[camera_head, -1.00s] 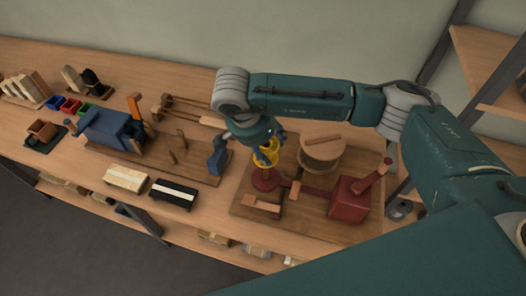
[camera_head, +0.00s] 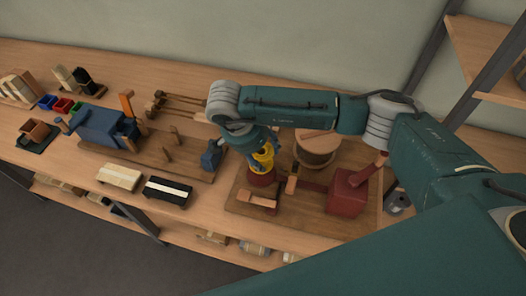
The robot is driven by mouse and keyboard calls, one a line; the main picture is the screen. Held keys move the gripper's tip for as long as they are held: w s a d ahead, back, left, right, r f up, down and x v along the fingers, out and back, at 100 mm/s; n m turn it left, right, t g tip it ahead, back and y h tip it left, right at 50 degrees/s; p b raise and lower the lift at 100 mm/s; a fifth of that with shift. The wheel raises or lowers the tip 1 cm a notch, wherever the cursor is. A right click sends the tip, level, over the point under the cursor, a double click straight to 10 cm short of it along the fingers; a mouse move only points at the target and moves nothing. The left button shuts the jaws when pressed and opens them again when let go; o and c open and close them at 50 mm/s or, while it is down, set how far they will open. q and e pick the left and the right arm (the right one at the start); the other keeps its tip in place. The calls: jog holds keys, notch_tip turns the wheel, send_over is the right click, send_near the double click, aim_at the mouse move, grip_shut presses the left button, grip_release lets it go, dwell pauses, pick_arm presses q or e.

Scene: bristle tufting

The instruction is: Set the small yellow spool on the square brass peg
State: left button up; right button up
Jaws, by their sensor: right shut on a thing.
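The small yellow spool (camera_head: 262,160) is in the head view, held in my right gripper (camera_head: 262,150). My right gripper is shut on the spool and points down over the left part of the brown board with the red machine. The spool is just above or touching a round dark red base (camera_head: 261,179); I cannot tell which. The square brass peg cannot be made out; the spool and gripper cover that spot. My left gripper is not in view.
A red block with a lever (camera_head: 347,193) and a round wooden drum (camera_head: 317,150) stand close to the right of the gripper. A blue machine (camera_head: 103,127) is on another board at left.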

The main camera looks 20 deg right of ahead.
jog(key=shift+b, duration=0.3)
dwell(0.5)
jog(key=shift+f, duration=0.1)
jog(key=shift+f+b, duration=1.5)
jog(key=shift+b, duration=0.3)
jog(key=shift+b, duration=0.3)
jog(key=shift+f, duration=0.2)
jog(key=shift+f+b, duration=0.55)
jog(key=shift+b, duration=0.3)
jog(key=shift+f+b, duration=0.2)
jog(key=shift+b, duration=0.1)
jog(key=o, duration=1.4)
jog(key=shift+c, duration=0.2)
